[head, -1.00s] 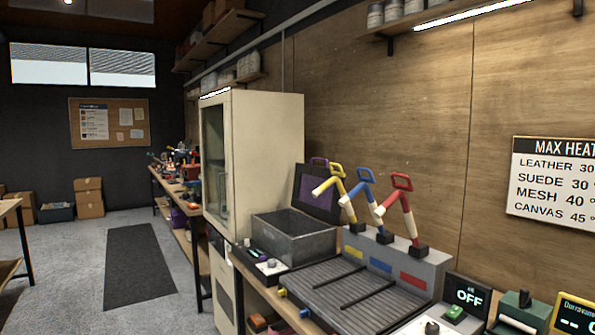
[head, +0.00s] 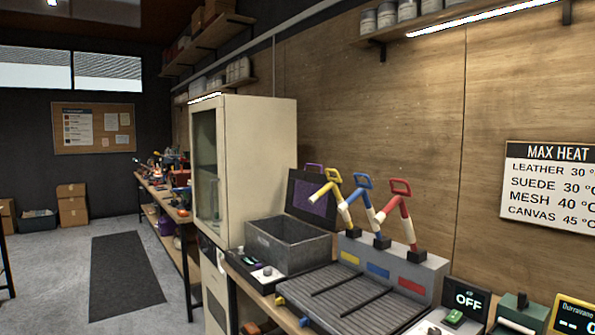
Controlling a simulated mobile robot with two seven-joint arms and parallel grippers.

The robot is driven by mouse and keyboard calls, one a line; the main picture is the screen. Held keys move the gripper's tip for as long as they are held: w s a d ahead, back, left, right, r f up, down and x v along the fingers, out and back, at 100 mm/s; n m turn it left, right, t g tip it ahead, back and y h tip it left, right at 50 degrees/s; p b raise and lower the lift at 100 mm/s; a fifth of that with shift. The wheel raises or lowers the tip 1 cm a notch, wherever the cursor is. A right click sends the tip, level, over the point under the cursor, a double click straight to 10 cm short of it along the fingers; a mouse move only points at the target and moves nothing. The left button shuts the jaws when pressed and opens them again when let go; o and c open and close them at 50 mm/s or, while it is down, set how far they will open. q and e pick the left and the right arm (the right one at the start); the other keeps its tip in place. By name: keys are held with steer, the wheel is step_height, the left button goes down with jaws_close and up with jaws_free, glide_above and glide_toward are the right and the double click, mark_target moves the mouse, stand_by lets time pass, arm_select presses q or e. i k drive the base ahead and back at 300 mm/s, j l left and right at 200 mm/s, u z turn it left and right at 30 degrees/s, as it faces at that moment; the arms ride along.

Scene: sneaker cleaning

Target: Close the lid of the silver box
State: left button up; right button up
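The silver box (head: 292,252) is an open-topped grey metal box on the workbench, in the middle of the head view. Its lid (head: 312,200) stands raised at the back, dark with a purple inner panel and a purple handle on top. The yellow-handled arm partly covers the lid's right side. The inside of the box looks empty from here, though its floor is partly hidden. Neither of my grippers is in view.
A ribbed grey tray (head: 345,300) with yellow, blue and red levers (head: 402,208) stands right of the box. A tall cream cabinet (head: 255,150) stands behind it to the left. The floor at left is open, with a dark mat (head: 125,275).

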mark_target(299, 192)
steer(key=i+j+u, duration=0.1)
steer(key=i+j, duration=0.45)
steer(key=j, duration=0.15)
steer(key=i+j+u, duration=0.1)
steer(key=i+j, duration=0.45)
steer(key=j, duration=0.15)
